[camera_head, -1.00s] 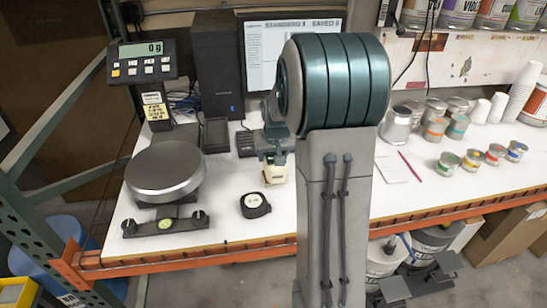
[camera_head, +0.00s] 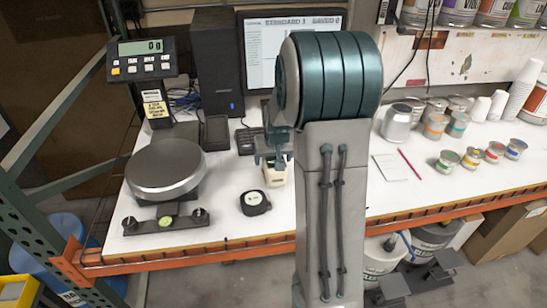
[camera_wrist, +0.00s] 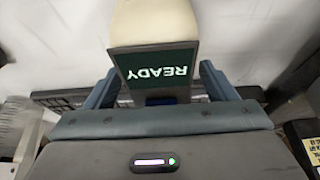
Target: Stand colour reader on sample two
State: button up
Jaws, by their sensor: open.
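The colour reader is a cream device (camera_head: 275,177) standing on the white bench, left of my arm. In the wrist view, its dark screen (camera_wrist: 156,72) reads READY, upside down. My gripper (camera_wrist: 162,88) is open, with one finger on each side of the reader's screen end. Gaps show between fingers and reader. In the head view my gripper (camera_head: 272,150) is just behind and above the reader, partly covered by my arm. Small tins with coloured bands, including a green one (camera_head: 448,161) and a yellow one (camera_head: 471,158), stand at right. I cannot tell which is sample two.
A monitor (camera_head: 290,50) and keyboard (camera_head: 247,141) are behind. Paper (camera_head: 391,167) and a red pencil (camera_head: 410,164) lie right of my arm. Cups (camera_head: 520,90) stand far right.

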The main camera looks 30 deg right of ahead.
jog(key=b+v, duration=0.1)
jog(key=v, duration=1.1)
jog(key=s+a+n, duration=0.1)
jog(key=s+a, duration=0.6)
jog(key=s, duration=0.3)
jog(key=s+a+n+g+y, duration=0.1)
jog(key=s+a+n, duration=0.1)
jog(key=s+a, duration=0.5)
jog(key=s+f, duration=0.1)
jog(key=s, duration=0.3)
jog(key=shift+s+a, duration=0.15)
jog(key=shift+a, duration=0.15)
